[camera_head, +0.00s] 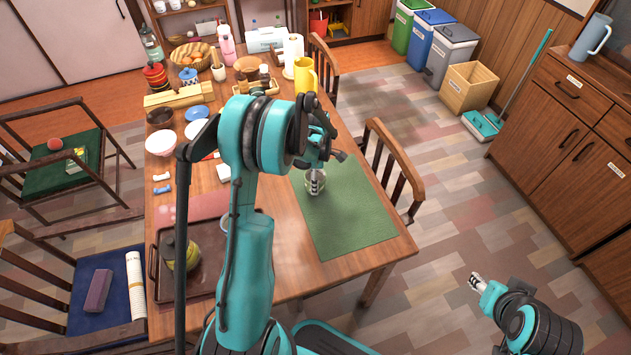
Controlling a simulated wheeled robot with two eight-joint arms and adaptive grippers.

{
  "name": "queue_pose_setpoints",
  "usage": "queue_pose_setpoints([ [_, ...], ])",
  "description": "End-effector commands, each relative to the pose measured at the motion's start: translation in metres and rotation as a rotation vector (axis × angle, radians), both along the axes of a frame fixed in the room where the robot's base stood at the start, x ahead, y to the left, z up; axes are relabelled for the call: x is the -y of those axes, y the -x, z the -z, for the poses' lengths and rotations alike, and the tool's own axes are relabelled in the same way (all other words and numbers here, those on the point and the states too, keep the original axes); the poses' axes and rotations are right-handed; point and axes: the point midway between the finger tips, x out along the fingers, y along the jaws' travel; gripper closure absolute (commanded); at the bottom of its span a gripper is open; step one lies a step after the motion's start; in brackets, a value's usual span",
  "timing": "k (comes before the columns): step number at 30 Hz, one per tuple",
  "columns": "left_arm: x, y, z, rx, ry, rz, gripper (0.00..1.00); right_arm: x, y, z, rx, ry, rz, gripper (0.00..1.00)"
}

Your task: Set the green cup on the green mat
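The green mat (348,222) lies flat on the right part of the wooden table. A small, pale greenish, glassy cup (308,184), which looks like the green cup, is upright at the mat's upper left part. My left gripper (316,187) points down at this cup, its narrow fingers close together at the cup's wall, and looks shut on it. The fingers cover part of the cup, and I cannot tell whether its base touches the mat. My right gripper (475,281) is away from the table at the lower right, over the floor; its finger gap is too small to judge.
A dark brown tray (207,284) with a green-yellow teapot (182,254) is left of my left arm. A yellow pitcher (305,76), bowls and bottles crowd the table's far end. Chairs flank the table. The mat's lower part is clear.

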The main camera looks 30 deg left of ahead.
Motion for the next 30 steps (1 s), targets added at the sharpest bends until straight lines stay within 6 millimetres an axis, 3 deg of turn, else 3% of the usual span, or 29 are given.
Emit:
queue_pose_setpoints([
  [9, 0.0, 0.0, 0.003, 0.0, 0.0, 0.0, 0.77, 0.0, 0.0, 0.002, 0.0, 0.0, 0.0, 0.6],
  [10, 0.0, 0.0, 0.002, 0.0, 0.0, 0.0, 0.36, 0.0, 0.0, 0.002, 0.0, 0.0, 0.0, 0.6],
  [12, 0.0, 0.0, 0.001, 0.0, 0.0, 0.0, 0.2, 0.0, 0.0, 0.001, 0.0, 0.0, 0.0, 0.6],
  [23, 0.0, 0.0, -0.002, 0.0, 0.0, 0.0, 0.2, 0.0, 0.0, -0.002, 0.0, 0.0, 0.0, 0.6],
  [26, 0.0, 0.0, -0.014, 0.0, 0.0, 0.0, 0.2, 0.0, 0.0, -0.007, 0.0, 0.0, 0.0, 0.6],
  [30, 0.0, 0.0, -0.044, 0.0, 0.0, 0.0, 0.2, 0.0, 0.0, -0.019, 0.0, 0.0, 0.0, 0.6],
])
